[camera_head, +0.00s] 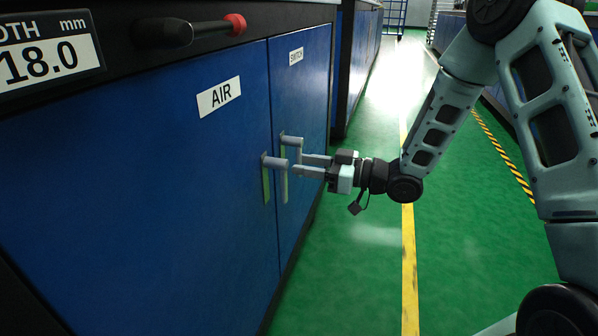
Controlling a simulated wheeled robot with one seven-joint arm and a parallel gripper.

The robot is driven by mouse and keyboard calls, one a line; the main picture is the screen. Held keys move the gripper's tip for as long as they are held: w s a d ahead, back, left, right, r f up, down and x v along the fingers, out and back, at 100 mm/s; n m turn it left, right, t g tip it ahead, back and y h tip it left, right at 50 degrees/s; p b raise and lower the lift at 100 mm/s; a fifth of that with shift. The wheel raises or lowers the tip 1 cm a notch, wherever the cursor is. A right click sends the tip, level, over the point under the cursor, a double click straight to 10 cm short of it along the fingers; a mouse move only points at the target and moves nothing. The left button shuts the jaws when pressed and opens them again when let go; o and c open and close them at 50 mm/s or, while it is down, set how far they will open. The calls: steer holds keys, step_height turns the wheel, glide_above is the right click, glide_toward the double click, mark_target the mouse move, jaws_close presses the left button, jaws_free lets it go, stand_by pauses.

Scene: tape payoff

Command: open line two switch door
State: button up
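The blue switch door (306,90) is on the right of the cabinet front, with a small white label (296,56) that reads SWITCH. It looks shut. Its grey lever handle (297,148) stands out from a pale upright plate near the door's left edge and bends down. My gripper (298,164) comes from the right, level with the lower end of this handle. Its two fingers are apart, with a gap between them. The fingertips overlap the handle's lower end in the picture; I cannot tell whether they touch it.
The blue air door (150,170), labelled AIR, is close on the left. Its similar handle (276,163) is just left of my fingertips. A black-and-red handle (190,29) and a display (45,58) reading 18.0 are above. The green floor (350,260) to the right is clear.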

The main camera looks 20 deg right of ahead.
steer(key=shift+x, duration=1.15)
jaws_close()
